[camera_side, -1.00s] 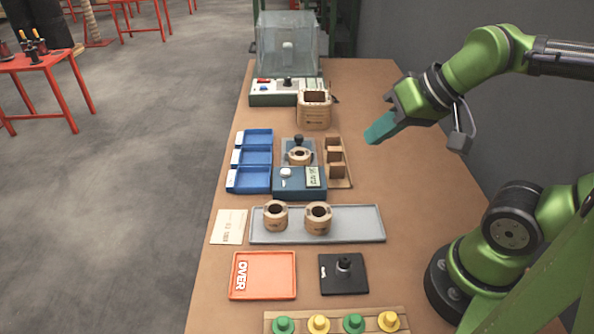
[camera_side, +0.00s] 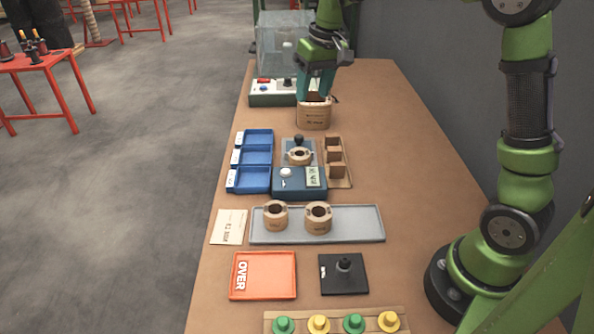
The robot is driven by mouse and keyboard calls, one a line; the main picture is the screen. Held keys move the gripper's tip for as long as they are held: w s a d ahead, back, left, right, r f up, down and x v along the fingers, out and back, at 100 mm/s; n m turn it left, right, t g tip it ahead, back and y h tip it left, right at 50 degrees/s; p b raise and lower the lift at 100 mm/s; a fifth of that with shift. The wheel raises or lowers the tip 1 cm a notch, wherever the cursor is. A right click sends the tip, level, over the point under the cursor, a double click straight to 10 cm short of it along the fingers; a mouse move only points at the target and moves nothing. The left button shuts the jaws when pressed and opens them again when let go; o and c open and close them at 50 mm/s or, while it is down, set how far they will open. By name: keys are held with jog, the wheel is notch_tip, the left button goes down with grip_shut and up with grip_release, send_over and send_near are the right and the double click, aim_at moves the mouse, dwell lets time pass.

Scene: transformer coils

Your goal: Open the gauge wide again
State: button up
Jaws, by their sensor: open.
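The likely gauge is the blue box (camera_side: 290,188) with a white button and a small display, at mid-table. Behind it a grey plate carries a tan coil (camera_side: 299,155) and a black knob (camera_side: 298,140). How wide the gauge stands is too small to tell.
Two tan coils (camera_side: 276,214) stand on a grey tray (camera_side: 358,224). Blue bins (camera_side: 252,157) lie left of the gauge, wooden blocks (camera_side: 334,156) right. A clear case (camera_side: 272,40) and control box (camera_side: 262,97) stand behind. An orange OVER tray (camera_side: 263,290) lies in front. The right tabletop is clear.

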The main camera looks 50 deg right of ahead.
jog(key=n+g, duration=0.1)
jog(key=g, duration=0.1)
send_over(299, 136)
notch_tip(299, 136, down, 3)
jog(key=shift+r+n, duration=0.8)
jog(key=shift+n, duration=0.1)
jog(key=shift+h, duration=0.3)
notch_tip(299, 136, down, 16)
grip_shut()
jog(key=shift+w, duration=0.1)
